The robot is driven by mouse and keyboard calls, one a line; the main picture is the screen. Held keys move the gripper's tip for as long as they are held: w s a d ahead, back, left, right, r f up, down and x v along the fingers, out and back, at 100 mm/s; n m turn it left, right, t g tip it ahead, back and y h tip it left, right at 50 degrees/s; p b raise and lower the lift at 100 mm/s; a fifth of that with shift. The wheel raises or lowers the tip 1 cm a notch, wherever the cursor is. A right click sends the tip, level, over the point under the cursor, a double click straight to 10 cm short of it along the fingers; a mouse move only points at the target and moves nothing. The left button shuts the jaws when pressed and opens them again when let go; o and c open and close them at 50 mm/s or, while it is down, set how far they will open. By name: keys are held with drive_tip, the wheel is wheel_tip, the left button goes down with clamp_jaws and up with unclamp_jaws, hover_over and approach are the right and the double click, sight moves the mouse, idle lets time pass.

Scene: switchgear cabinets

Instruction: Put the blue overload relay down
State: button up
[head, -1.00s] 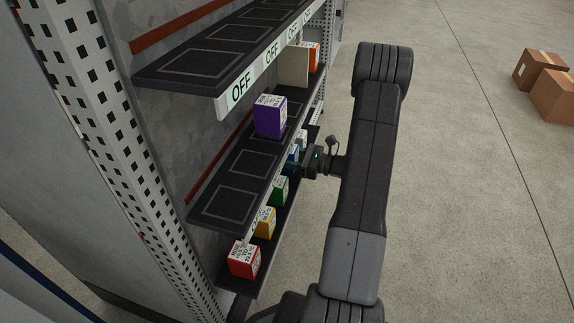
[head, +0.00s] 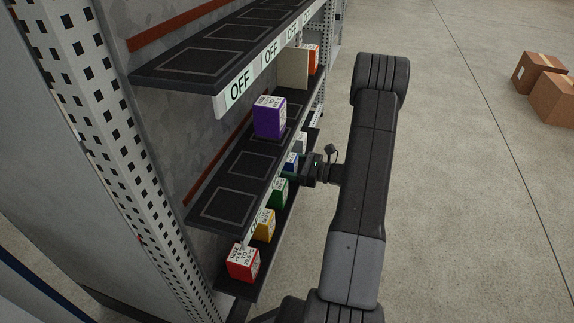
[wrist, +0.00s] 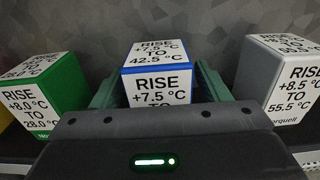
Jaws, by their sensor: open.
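The blue overload relay (wrist: 162,72) is a blue box with white labels reading "RISE +7.5 °C TO 42.5 °C". It stands upright on the lower shelf (head: 236,279), in the row of coloured boxes. In the head view the relay (head: 291,162) is small and partly hidden by my gripper (head: 298,170). In the wrist view my gripper (wrist: 160,92) has its green fingers on either side of the relay. The jaws are open, and the relay's lower part is hidden behind the gripper body.
A green box (wrist: 48,92) stands left of the relay and a grey box (wrist: 282,80) right of it, both close. Yellow (head: 264,224) and red (head: 243,262) boxes stand nearer on that shelf. A purple box (head: 270,117) is on the shelf above. Open floor lies right.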

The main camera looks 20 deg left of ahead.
drive_tip(key=d+p, duration=0.2)
drive_tip(key=d, duration=1)
drive_tip(key=shift+w+p, duration=0.3)
drive_tip(key=shift+w, duration=0.05)
drive_tip(key=shift+a, duration=0.15)
drive_tip(key=a+b, duration=0.1)
drive_tip(key=a, duration=0.3)
drive_tip(key=a+b, duration=0.1)
drive_tip(key=a, duration=0.2)
drive_tip(key=a+b, duration=0.1)
drive_tip(key=a, duration=0.3)
drive_tip(key=shift+s+a, duration=0.3)
drive_tip(key=shift+s, duration=0.05)
wheel_tip(320, 180, up, 3)
drive_tip(key=shift+p, duration=0.65)
drive_tip(key=shift+r, duration=0.35)
